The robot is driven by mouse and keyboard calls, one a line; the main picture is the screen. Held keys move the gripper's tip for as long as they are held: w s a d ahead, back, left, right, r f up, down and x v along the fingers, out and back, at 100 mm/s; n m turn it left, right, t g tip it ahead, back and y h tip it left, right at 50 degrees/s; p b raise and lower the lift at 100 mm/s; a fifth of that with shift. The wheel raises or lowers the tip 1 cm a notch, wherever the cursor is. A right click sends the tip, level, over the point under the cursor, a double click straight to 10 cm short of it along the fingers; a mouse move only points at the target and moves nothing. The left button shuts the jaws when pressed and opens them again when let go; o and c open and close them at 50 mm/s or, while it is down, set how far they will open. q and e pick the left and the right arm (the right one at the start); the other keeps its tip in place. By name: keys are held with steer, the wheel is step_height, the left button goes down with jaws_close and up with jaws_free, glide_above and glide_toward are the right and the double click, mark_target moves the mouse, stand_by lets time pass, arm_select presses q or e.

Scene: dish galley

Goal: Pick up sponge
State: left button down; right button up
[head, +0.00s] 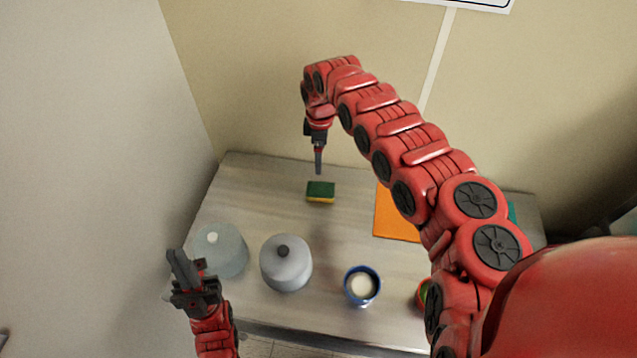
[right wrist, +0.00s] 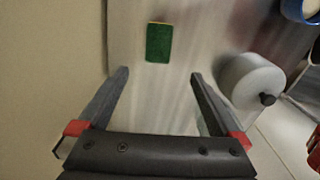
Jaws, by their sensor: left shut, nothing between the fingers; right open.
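The sponge (head: 321,191), green on top with a yellow layer below, lies flat near the back of the table. My right gripper (head: 318,172) points down above the sponge, apart from it. In the right wrist view the gripper (right wrist: 158,85) is open, and the sponge (right wrist: 159,43) shows beyond the fingertips, a little above the gap between them. Nothing is between those fingers. My left gripper (head: 175,255) is shut and empty at the lower left, by the table's left front edge.
An orange mat (head: 392,222) lies right of the sponge. Walls stand behind and at left.

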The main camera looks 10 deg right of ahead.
steer(key=b, duration=0.8)
glide_above(321, 189)
steer(key=f, duration=1.2)
steer(key=shift+s+a+f, duration=0.15)
steer(key=shift+a, duration=0.05)
step_height(321, 189, down, 5)
steer(key=b, duration=0.5)
steer(key=shift+d+f, duration=0.1)
steer(key=shift+d, duration=0.05)
steer(key=shift+w, duration=0.2)
steer(key=shift+c, duration=0.4)
steer(key=c, duration=1.2)
steer(key=shift+o, duration=0.2)
steer(key=shift+r, duration=0.25)
